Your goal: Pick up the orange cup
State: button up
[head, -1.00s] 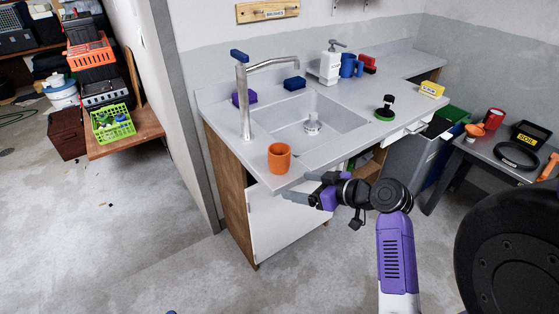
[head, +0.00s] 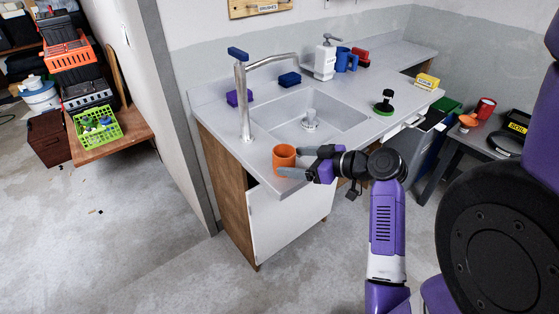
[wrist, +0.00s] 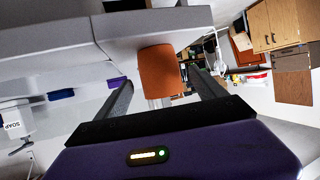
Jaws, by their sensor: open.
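The orange cup (head: 284,159) stands upright near the front left corner of the grey sink counter (head: 262,182). My gripper (head: 288,162) is open and level with the cup, reaching in from the right. Its fingertips are at the cup, one on the far side and one on the near side in the head view. In the wrist view the cup (wrist: 160,71) lies ahead, between the lines of the two open fingers (wrist: 163,88). I cannot tell whether either finger touches it.
The tall faucet (head: 245,100) and sink (head: 310,125) are just behind the cup. A soap dispenser (head: 325,60), a blue mug (head: 346,60) and a green-based brush (head: 383,104) stand farther right. Open floor lies left of the counter.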

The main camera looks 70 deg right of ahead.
aim_at(276, 159)
jog(key=p+x, duration=0.1)
jog(key=x, duration=0.6)
jog(key=shift+w, duration=0.15)
jog(key=shift+r, duration=0.1)
jog(key=c, duration=1.7)
notch_tip(276, 159, up, 20)
jog(key=shift+p, duration=0.35)
jog(key=o, duration=1)
grip_shut()
